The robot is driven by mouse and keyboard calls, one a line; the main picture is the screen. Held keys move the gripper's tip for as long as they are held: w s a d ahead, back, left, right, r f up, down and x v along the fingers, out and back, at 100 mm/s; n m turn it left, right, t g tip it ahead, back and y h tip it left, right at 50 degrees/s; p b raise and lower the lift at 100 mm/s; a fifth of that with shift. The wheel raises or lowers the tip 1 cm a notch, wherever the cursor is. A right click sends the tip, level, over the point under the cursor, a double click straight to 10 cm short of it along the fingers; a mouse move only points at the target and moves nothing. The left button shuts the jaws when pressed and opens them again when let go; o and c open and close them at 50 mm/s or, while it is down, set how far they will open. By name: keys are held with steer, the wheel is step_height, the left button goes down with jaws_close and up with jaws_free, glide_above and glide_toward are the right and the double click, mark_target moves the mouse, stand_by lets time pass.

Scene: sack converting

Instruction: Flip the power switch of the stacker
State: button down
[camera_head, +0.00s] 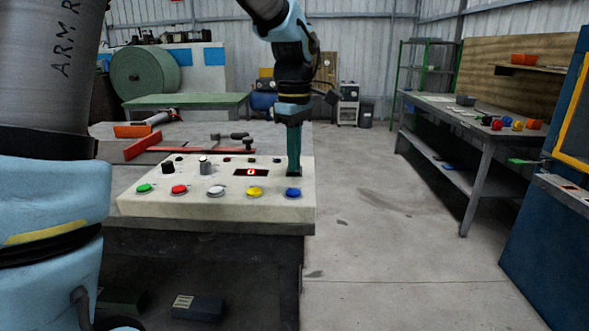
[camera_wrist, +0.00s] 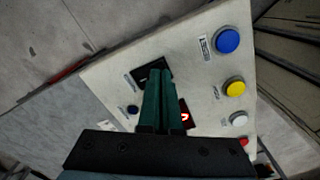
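The stacker's pale control panel (camera_head: 225,209) lies on a dark stand and also fills much of the wrist view (camera_wrist: 210,75). A black switch (camera_wrist: 148,72) with a label beside it is set in the panel, partly hidden by my fingertips. My gripper (camera_head: 294,172) points down over the right part of the panel, behind the blue button (camera_head: 293,193). Its two green fingers (camera_wrist: 161,74) are side by side with nothing seen between them. The tips are at or just above the switch; I cannot tell if they touch. The switch's position is not clear.
A lit red display (camera_head: 251,173) lies left of my gripper. Yellow (camera_head: 254,191), white (camera_head: 216,192), red (camera_head: 179,189) and green (camera_head: 145,188) buttons line the front edge. Floor to the right is clear, before a workbench (camera_head: 470,130).

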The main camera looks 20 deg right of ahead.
steer(key=shift+f, duration=0.2)
steer(key=shift+r, duration=0.1)
step_height(320, 180, up, 7)
steer(key=p, duration=0.6)
stand_by(0.6)
